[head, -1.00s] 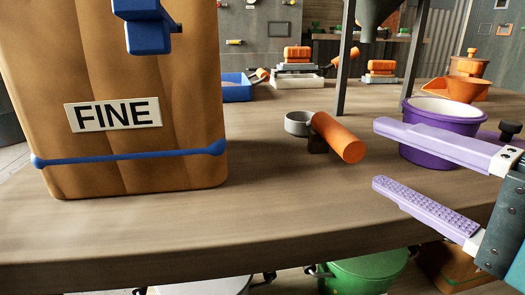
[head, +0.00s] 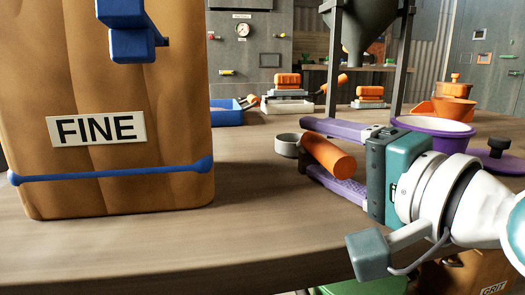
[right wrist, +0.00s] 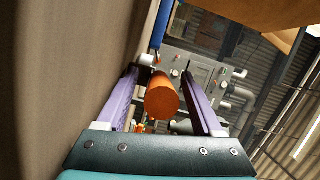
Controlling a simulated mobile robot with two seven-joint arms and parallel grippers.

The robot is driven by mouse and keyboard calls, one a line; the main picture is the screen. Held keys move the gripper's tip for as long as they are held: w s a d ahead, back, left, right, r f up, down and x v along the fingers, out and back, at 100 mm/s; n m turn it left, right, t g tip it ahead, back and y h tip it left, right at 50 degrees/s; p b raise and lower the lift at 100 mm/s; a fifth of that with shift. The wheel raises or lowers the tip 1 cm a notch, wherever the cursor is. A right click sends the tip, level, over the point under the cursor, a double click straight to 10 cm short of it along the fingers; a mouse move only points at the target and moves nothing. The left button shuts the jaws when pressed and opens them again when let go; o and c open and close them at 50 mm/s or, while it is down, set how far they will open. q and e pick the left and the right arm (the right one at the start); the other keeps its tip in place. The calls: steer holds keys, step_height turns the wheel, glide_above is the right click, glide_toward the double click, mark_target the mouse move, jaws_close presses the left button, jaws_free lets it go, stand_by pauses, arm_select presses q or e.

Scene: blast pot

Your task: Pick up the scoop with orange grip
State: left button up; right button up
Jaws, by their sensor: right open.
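The scoop's thick orange grip (head: 329,156) lies on the table in the head view, with its small grey cup (head: 288,145) at the far left end. My right gripper (head: 318,147) is open, its purple fingers on either side of the grip. In the right wrist view the orange grip (right wrist: 161,98) shows end-on between the two fingers (right wrist: 158,85), with gaps on both sides. Part of the scoop's cup (right wrist: 147,60) shows beyond it. My left gripper is not in view.
A large brown bag marked FINE (head: 110,110) stands at the left. A purple bowl (head: 435,132) stands right behind my right gripper. A funnel on dark posts (head: 333,60), a blue tray (head: 228,117) and orange-topped scales (head: 287,92) are farther back. Table is clear in front.

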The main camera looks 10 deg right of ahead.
jaws_close()
stand_by(0.5)
